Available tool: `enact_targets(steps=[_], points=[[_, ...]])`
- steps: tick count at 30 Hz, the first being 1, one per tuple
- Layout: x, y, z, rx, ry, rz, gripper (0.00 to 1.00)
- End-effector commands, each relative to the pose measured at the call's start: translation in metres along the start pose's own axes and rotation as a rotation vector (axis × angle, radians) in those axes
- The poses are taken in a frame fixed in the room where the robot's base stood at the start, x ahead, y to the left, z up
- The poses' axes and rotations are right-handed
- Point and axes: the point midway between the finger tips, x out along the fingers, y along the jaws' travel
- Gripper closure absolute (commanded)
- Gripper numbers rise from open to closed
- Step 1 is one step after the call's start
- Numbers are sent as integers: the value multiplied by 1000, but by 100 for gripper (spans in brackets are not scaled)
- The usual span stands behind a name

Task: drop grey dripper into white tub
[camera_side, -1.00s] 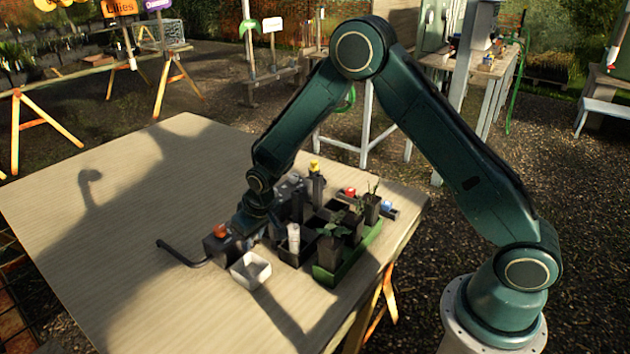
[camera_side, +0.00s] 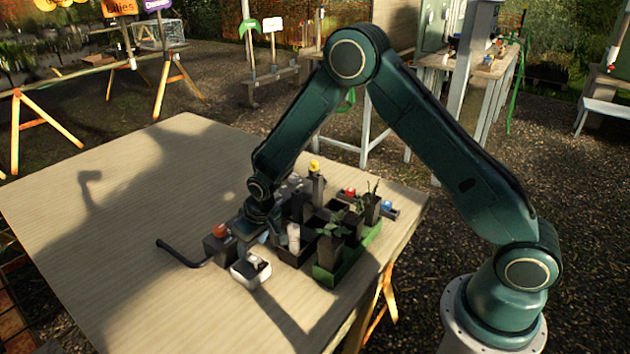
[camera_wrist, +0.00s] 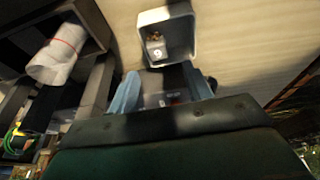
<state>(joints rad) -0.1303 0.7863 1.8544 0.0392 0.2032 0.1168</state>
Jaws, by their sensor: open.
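The white tub (camera_side: 240,276) sits on the table in front of the orange-buttoned box. It also shows at the top of the wrist view (camera_wrist: 189,30). A small greyish thing, which looks like the grey dripper (camera_side: 254,263), is inside the tub; in the wrist view a small item with a pale mark (camera_wrist: 155,40) lies in there, too blurred to make out fully. My gripper (camera_wrist: 162,88) is open, its two pale blue fingers apart beside the tub's near edge. In the side view my gripper (camera_side: 265,236) is just behind the tub, low over the table.
A dark box with an orange button (camera_side: 219,231) and a curved black handle (camera_side: 181,256) stand left of the tub. A dark crate (camera_side: 290,258) with a white roll (camera_side: 294,238) and a green tray (camera_side: 327,277) with potted plants are at right. The table's left side is clear.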

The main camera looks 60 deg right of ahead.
Motion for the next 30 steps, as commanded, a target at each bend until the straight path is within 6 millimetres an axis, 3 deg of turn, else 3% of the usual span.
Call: enact_targets(steps=[11,30], points=[[-16,0,0,0,1,0,50],[-101,0,-1,0,3,0,50]])
